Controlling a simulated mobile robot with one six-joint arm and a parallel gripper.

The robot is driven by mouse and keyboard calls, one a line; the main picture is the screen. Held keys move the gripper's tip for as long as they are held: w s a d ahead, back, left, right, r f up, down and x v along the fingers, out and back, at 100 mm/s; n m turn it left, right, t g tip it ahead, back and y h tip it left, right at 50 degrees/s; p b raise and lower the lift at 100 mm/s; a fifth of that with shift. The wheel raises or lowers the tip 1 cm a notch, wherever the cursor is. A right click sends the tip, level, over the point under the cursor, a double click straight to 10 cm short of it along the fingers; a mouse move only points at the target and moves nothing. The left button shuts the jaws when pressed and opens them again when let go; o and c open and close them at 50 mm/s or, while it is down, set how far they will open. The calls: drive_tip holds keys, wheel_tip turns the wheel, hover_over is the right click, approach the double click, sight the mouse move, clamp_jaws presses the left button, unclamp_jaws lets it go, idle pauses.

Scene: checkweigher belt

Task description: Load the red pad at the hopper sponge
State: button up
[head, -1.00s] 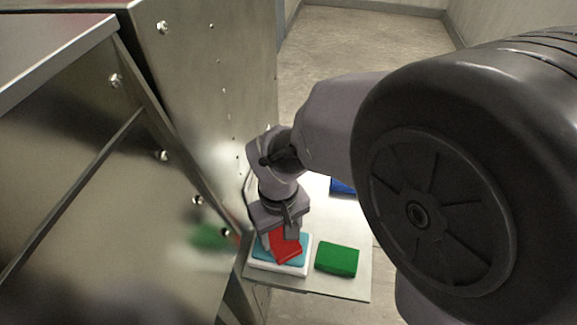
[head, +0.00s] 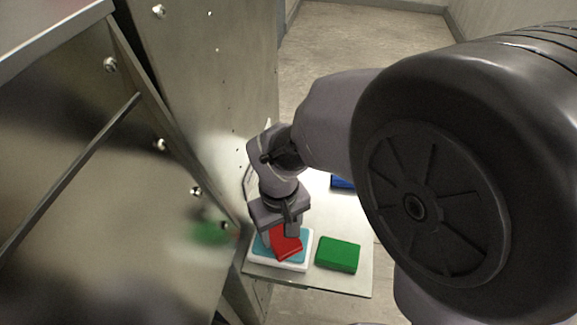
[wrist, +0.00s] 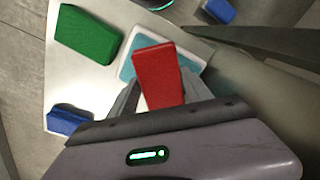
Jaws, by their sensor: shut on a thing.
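My gripper (head: 281,232) points down and is shut on the red pad (head: 286,243), a flat block. It also shows between the fingers in the wrist view (wrist: 158,75). The red pad is over the teal sponge (head: 262,248), turned at an angle to it. The sponge lies in a shallow white tray (head: 278,265) on the metal shelf; its teal surface shows on both sides of the pad in the wrist view (wrist: 128,70). I cannot tell whether the pad touches the sponge.
A green block (head: 338,254) lies on the shelf (head: 335,285) to the right of the tray. A blue block (head: 342,183) lies farther back. The steel machine wall (head: 215,90) rises close on the left. The wrist view shows another blue object (wrist: 219,11) at the top.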

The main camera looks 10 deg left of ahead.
sight(281, 233)
drive_tip(key=shift+f, duration=0.4)
idle(1.2)
wheel_tip(281, 233, up, 7)
drive_tip(key=p, duration=0.6)
drive_tip(key=shift+r, duration=0.15)
idle(0.3)
